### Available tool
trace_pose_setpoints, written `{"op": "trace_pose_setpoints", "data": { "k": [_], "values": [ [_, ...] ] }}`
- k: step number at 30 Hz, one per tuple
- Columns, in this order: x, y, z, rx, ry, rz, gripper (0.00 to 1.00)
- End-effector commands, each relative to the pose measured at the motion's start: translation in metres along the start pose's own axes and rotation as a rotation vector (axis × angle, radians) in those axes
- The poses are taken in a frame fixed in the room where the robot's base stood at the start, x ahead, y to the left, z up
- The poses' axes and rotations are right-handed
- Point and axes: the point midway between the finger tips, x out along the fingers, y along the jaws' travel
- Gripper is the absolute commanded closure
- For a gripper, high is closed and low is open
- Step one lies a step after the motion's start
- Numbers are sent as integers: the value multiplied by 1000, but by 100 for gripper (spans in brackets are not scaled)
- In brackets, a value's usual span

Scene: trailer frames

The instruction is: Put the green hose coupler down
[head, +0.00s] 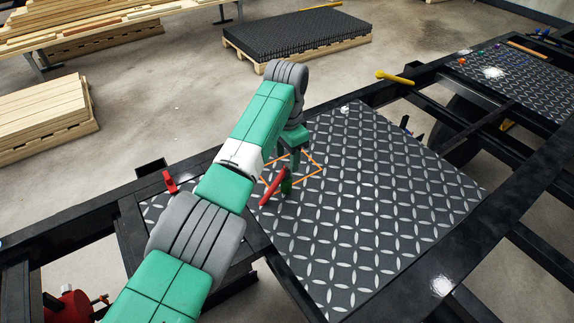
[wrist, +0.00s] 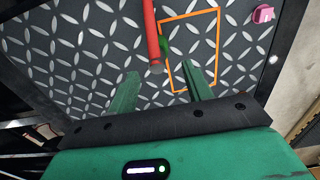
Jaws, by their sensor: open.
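My gripper (wrist: 160,68) points down over the diamond-pattern plate (wrist: 95,45), its green fingers spread apart; it also shows in the head view (head: 288,158). A small green part (wrist: 164,43), which looks like the green hose coupler, shows beyond the fingertips, partly behind a red bar (wrist: 151,30). It lies at the left edge of the orange outline (wrist: 190,14) on the plate. In the head view, a green piece (head: 286,186) and the red bar (head: 272,188) show just below my gripper. I cannot tell whether the bar and the green part are joined.
A pink block (wrist: 263,13) sits near the plate's edge. A red clamp (head: 170,183) is on the dark frame at the left, and a yellow tool (head: 394,77) is at the far rail. The plate's right side (head: 400,210) is clear. Small coloured parts lie on the farther plate (head: 530,85).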

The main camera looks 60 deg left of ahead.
Motion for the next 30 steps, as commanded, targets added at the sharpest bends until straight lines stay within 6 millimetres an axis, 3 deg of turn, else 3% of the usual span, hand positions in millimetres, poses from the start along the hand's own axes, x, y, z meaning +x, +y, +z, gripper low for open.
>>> {"op": "trace_pose_setpoints", "data": {
  "k": [1,6,20,23,26,27,29,30],
  "values": [
    [-13,0,0,0,2,0,50],
    [-31,0,0,0,0,-1,50],
    [-34,0,0,0,-1,0,50],
    [-34,8,-12,16,23,-15,50],
    [-42,51,-68,82,155,-89,50],
    [-50,81,-100,116,247,-127,50],
    [-69,136,-145,163,416,-179,50],
    [-86,175,-169,187,538,-205,50]
  ]
}}
